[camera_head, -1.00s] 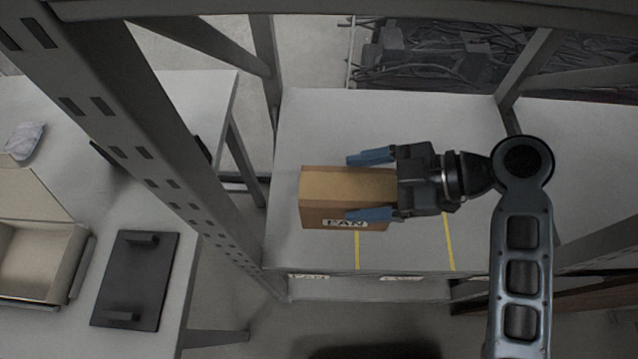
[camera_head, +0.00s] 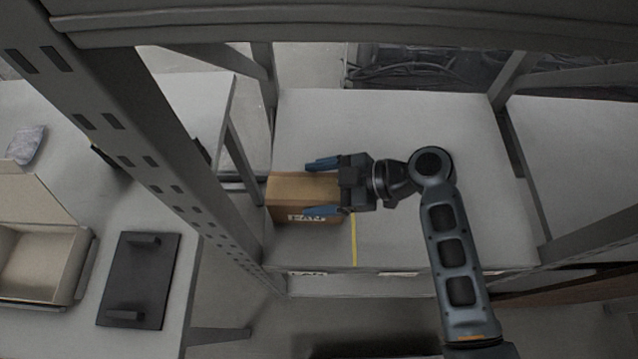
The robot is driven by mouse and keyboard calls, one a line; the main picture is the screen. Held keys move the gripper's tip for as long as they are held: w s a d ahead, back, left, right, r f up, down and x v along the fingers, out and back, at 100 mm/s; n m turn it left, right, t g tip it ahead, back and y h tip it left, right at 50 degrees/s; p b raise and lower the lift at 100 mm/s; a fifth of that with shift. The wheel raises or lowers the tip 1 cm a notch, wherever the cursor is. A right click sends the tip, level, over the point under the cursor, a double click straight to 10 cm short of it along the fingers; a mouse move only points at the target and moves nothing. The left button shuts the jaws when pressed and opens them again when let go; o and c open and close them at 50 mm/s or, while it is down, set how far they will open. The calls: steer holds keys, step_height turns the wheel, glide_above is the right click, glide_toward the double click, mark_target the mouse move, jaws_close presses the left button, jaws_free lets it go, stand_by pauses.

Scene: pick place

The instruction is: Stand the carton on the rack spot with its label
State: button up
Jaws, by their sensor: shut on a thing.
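The brown carton (camera_head: 290,190) is at the left end of the rack shelf (camera_head: 440,130), with a white label (camera_head: 308,217) that seems to read FAN on its front face. My gripper (camera_head: 323,187) reaches in from the right and is shut on the carton, one blue finger along its back side and one along its front. Whether the carton touches the shelf I cannot tell. A label (camera_head: 308,273) on the shelf's front edge sits below the carton, partly readable. Another label (camera_head: 398,273) is further right along the edge.
A yellow line (camera_head: 354,240) divides the shelf just right of the carton. A grey rack post (camera_head: 165,155) stands close on the left. The left table holds an open box (camera_head: 75,265) and a dark panel with handles (camera_head: 140,280). The shelf's right part is clear.

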steer(key=o, duration=1.9)
steer(key=shift+c, duration=0.2)
steer(key=b+v, duration=0.2)
steer(key=v, duration=1)
steer(key=shift+r, duration=0.1)
